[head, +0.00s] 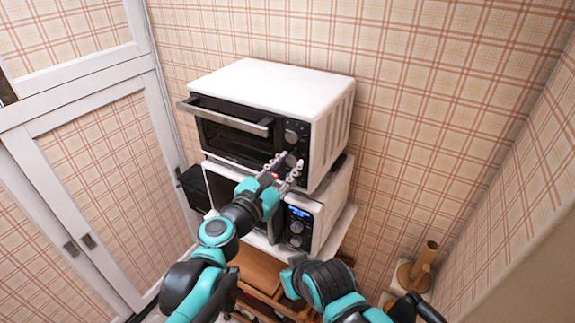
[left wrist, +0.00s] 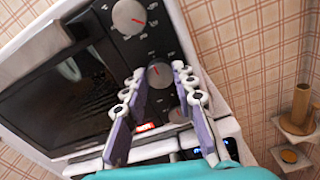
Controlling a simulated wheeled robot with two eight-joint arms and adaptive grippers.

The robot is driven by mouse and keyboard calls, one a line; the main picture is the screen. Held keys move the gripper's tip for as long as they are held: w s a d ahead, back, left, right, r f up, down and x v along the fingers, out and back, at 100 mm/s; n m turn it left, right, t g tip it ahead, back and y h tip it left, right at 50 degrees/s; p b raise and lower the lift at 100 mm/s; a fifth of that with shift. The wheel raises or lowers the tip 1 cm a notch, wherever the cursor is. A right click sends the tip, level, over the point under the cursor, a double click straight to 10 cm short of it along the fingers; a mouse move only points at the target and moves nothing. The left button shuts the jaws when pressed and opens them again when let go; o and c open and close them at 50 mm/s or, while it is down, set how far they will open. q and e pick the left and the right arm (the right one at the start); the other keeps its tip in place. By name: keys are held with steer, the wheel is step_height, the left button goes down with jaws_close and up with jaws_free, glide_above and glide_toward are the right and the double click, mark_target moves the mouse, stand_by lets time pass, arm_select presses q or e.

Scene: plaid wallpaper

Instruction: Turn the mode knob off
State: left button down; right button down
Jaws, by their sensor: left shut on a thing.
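A white toaster oven (head: 270,82) with a dark front stands on top of another appliance. Its right-hand control panel carries a column of round grey knobs. The top knob (head: 291,135) is clear of my fingers; it also shows in the left wrist view (left wrist: 130,17). My left gripper (head: 285,162) reaches up to the panel, its two fingers on either side of the middle knob (left wrist: 160,76) and closed on it. A lower knob (left wrist: 179,115) is partly hidden between the fingers. The knob labels are too small to read. My right arm shows at the bottom, but its gripper is not clearly visible.
A microwave (head: 305,215) with a lit blue display sits under the oven. The oven's door handle (head: 228,117) sticks out left of the knobs. A wooden stand (head: 416,270) is at the lower right. A white-framed door (head: 100,150) is at the left.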

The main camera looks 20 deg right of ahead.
arm_select(q)
steer(key=shift+f, duration=0.1)
stand_by(0.5)
steer(key=c, duration=1.2)
jaws_free()
steer(key=shift+s, duration=0.1)
steer(key=v, duration=1.2)
